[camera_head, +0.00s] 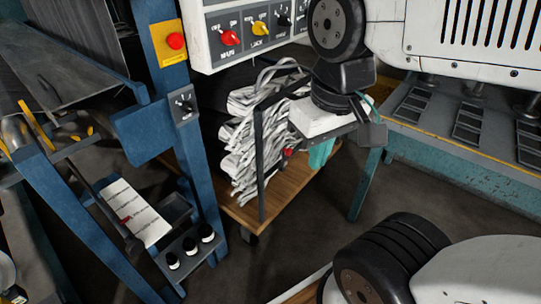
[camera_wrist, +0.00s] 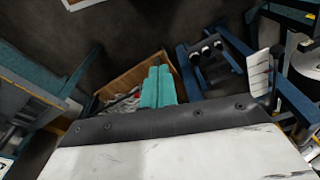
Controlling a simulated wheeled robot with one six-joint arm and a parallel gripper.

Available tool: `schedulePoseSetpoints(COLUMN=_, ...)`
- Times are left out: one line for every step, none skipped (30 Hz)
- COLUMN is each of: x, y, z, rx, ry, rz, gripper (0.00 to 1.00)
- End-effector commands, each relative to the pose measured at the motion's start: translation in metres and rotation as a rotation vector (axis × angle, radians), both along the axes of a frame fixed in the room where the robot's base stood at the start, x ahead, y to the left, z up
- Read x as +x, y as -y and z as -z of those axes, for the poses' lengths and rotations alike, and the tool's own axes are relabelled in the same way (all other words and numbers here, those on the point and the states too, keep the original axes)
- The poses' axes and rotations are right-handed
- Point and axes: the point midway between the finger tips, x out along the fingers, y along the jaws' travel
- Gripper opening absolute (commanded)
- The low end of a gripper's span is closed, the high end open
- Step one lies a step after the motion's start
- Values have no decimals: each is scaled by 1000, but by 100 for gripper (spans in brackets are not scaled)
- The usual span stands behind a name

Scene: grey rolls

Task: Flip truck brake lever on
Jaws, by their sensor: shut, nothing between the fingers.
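The truck is a low wooden cart (camera_head: 284,196) on castors with a dark upright handle frame (camera_head: 258,160), loaded with grey-white folded bundles (camera_head: 243,135). A small red knob (camera_head: 288,152), apparently the brake lever's end, shows beside the handle frame, just left of my gripper. I cannot tell its on or off position. My gripper (camera_head: 319,165) has teal fingers pointing down over the truck's right side. The fingers are together and empty. In the wrist view the gripper (camera_wrist: 159,72) is in front of the wooden deck (camera_wrist: 120,75) and hides part of it and the load.
A control panel (camera_head: 258,30) with red, yellow and black switches hangs above the truck. A blue post (camera_head: 178,105) with a red button (camera_head: 176,41) stands left. A teal-framed machine bench (camera_head: 470,165) is at right. Dark floor (camera_head: 310,225) lies open in front.

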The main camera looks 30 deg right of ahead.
Motion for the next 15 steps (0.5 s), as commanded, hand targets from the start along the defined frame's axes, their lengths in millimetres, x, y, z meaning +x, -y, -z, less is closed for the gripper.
schedulePoseSetpoints(x=0, y=0, z=0, rx=0, ry=0, rz=0, gripper=0)
schedulePoseSetpoints(x=0, y=0, z=0, rx=0, ry=0, rz=0, gripper=0)
schedulePoseSetpoints(x=0, y=0, z=0, rx=0, ry=0, rz=0, gripper=0)
schedulePoseSetpoints(x=0, y=0, z=0, rx=0, ry=0, rz=0, gripper=0)
schedulePoseSetpoints(x=0, y=0, z=0, rx=0, ry=0, rz=0, gripper=0)
schedulePoseSetpoints(x=0, y=0, z=0, rx=0, ry=0, rz=0, gripper=0)
schedulePoseSetpoints(x=1, y=0, z=0, rx=2, ry=1, rz=0, gripper=0)
schedulePoseSetpoints(x=3, y=-1, z=1, rx=5, ry=4, rz=0, gripper=0)
schedulePoseSetpoints(x=8, y=-3, z=1, rx=13, ry=9, rz=0, gripper=0)
schedulePoseSetpoints(x=13, y=-5, z=2, rx=22, ry=17, rz=1, gripper=0)
schedulePoseSetpoints(x=20, y=-10, z=4, rx=34, ry=26, rz=1, gripper=0)
schedulePoseSetpoints(x=32, y=-16, z=6, rx=55, ry=43, rz=3, gripper=0)
schedulePoseSetpoints(x=43, y=-20, z=8, rx=72, ry=60, rz=8, gripper=0)
schedulePoseSetpoints(x=56, y=-26, z=11, rx=94, ry=79, rz=15, gripper=0)
schedulePoseSetpoints(x=76, y=-33, z=15, rx=126, ry=108, rz=29, gripper=0)
